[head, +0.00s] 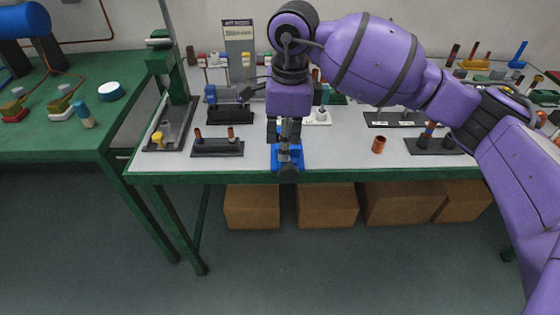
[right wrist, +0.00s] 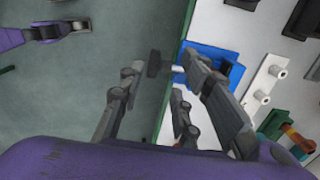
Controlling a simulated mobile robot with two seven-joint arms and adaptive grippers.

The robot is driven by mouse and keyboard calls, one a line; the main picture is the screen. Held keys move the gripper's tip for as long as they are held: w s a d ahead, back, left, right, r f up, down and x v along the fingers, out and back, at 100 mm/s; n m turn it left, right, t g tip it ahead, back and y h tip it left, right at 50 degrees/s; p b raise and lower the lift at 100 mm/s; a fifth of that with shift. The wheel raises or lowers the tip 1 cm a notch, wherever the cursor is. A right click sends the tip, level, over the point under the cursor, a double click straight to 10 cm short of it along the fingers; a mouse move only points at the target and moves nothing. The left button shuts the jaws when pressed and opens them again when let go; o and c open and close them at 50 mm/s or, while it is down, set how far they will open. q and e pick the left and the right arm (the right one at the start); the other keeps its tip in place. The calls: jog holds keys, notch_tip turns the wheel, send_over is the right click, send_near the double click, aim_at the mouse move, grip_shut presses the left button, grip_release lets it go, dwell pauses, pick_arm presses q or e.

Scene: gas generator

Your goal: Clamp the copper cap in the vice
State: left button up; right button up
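The copper cap (head: 379,144) is a small reddish-brown cylinder standing on the grey tabletop, right of the vice and apart from it. The blue vice (head: 290,158) sits at the table's front edge; it also shows in the right wrist view (right wrist: 227,68). Its dark handle (right wrist: 156,64) sticks out past the edge. My right gripper (head: 286,136) hangs over the vice and partly hides it. In the right wrist view its fingers (right wrist: 165,68) are apart, one on each side of the handle, with nothing gripped. A purple and grey part, probably my left gripper (right wrist: 75,30), shows at upper left.
Dark holders with copper pieces stand left (head: 218,147) and right (head: 432,146) on the table. A green table (head: 60,135) stands at the left. Cardboard boxes (head: 327,206) lie beneath. The tabletop around the copper cap is mostly clear.

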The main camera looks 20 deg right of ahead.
aim_at(289, 167)
jog(key=shift+s+d+h, duration=0.3)
jog(key=shift+s+d, duration=0.1)
jog(key=shift+d, duration=0.1)
jog(key=shift+s+f, duration=0.25)
notch_tip(289, 167, down, 6)
jog(key=shift+f, duration=0.55)
jog(key=shift+c, duration=0.2)
jog(key=shift+w, duration=0.1)
grip_shut()
pick_arm(q)
jog(key=shift+s+a+f, duration=0.15)
jog(key=shift+s+a, duration=0.05)
jog(key=shift+s, duration=0.35)
pick_arm(e)
jog(key=shift+f, duration=0.1)
